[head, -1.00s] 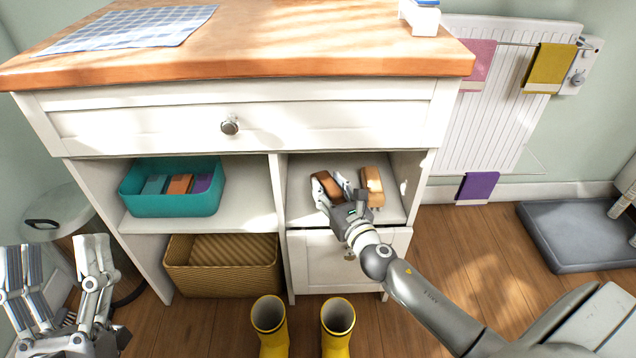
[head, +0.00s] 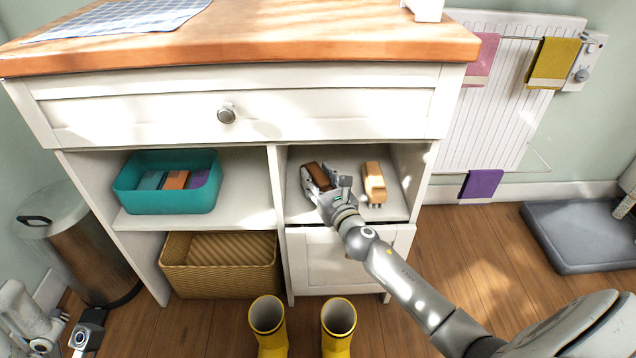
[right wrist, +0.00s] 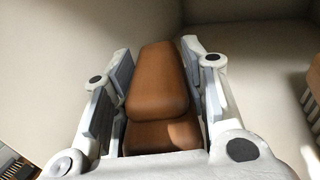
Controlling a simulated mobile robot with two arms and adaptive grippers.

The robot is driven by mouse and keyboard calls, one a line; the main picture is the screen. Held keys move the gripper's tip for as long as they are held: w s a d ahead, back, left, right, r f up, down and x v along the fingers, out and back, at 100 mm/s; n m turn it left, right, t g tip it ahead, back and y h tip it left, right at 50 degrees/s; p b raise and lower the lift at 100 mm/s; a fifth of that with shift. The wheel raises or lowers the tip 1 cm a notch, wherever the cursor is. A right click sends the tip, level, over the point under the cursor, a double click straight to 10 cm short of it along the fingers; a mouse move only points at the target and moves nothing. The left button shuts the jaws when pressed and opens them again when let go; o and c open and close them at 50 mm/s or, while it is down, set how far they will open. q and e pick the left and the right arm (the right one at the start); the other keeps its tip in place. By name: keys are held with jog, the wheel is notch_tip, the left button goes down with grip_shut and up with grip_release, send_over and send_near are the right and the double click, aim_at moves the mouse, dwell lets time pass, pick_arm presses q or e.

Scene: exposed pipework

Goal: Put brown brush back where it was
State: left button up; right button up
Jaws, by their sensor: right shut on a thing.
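The brown brush (head: 316,176) is in the right-hand open compartment of the white cabinet, at the compartment's left side. My right gripper (head: 325,187) reaches into this compartment and is shut on the brush. In the right wrist view the brush (right wrist: 158,90) shows a smooth brown top between the two fingers (right wrist: 155,95). I cannot tell whether its underside touches the shelf (head: 300,210). A lighter tan brush (head: 374,184) stands to the right of my gripper, apart from it.
A teal bin (head: 168,200) with several coloured items fills the left compartment, above a wicker basket (head: 220,278). The compartment's side walls and the wooden top (head: 300,50) bound the reach. Yellow boots (head: 268,322) stand on the floor in front.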

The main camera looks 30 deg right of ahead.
dwell(0.3)
jog(key=shift+f, duration=0.2)
jog(key=o, duration=1.2)
jog(key=shift+r, duration=0.1)
